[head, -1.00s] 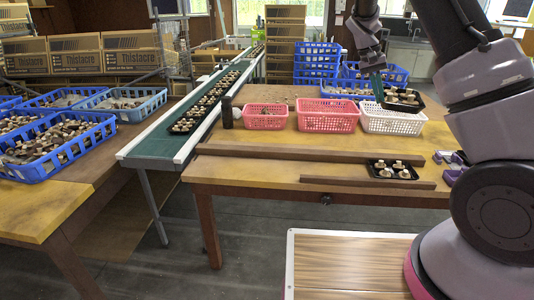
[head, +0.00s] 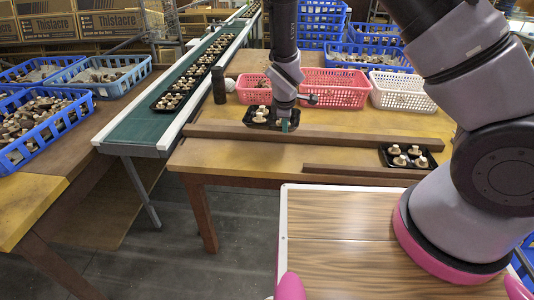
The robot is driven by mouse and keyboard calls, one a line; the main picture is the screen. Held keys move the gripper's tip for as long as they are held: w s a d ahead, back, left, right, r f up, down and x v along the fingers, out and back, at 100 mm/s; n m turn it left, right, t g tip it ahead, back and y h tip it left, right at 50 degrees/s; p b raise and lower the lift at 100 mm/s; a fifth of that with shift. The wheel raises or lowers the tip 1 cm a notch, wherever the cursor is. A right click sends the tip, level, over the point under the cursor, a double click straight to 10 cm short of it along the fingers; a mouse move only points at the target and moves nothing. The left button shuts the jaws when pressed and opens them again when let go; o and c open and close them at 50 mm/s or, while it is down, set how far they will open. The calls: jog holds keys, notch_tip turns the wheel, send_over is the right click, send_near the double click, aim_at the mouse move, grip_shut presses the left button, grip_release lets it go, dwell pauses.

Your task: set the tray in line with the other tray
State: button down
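My gripper (head: 285,124) is above the wooden table, its teal fingertips at the right part of a small black tray (head: 247,121) with white and brown mushrooms. It appears shut on this tray, which looks level; its contact with the table is hard to tell. The tray is just behind the left part of the long wooden rail (head: 340,137). The other black tray (head: 412,166), also with mushrooms, lies at the right, between the long rail and the shorter front rail (head: 345,172). My gripper hides part of the held tray's right side.
Pink baskets (head: 335,93) and a white basket (head: 402,99) stand behind the rails, with a dark bottle (head: 219,88) to the left. A green conveyor (head: 140,126) carries several trays. The strip left of the other tray, between the rails, is clear.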

jog(key=shift+n, duration=0.5)
jog(key=shift+s+a+f, duration=0.2)
jog(key=shift+s+f, duration=0.05)
jog(key=shift+f, duration=1.55)
jog(key=shift+s+a+f, duration=0.2)
jog(key=shift+a+f, duration=0.05)
jog(key=shift+f, duration=1.55)
jog(key=shift+s+a+f, duration=0.2)
jog(key=shift+s+f, duration=0.05)
jog(key=shift+f, duration=1.55)
jog(key=shift+f, duration=0.1)
jog(key=shift+f, duration=0.5)
jog(key=c, duration=1.1)
grip_release()
jog(key=shift+r, duration=0.1)
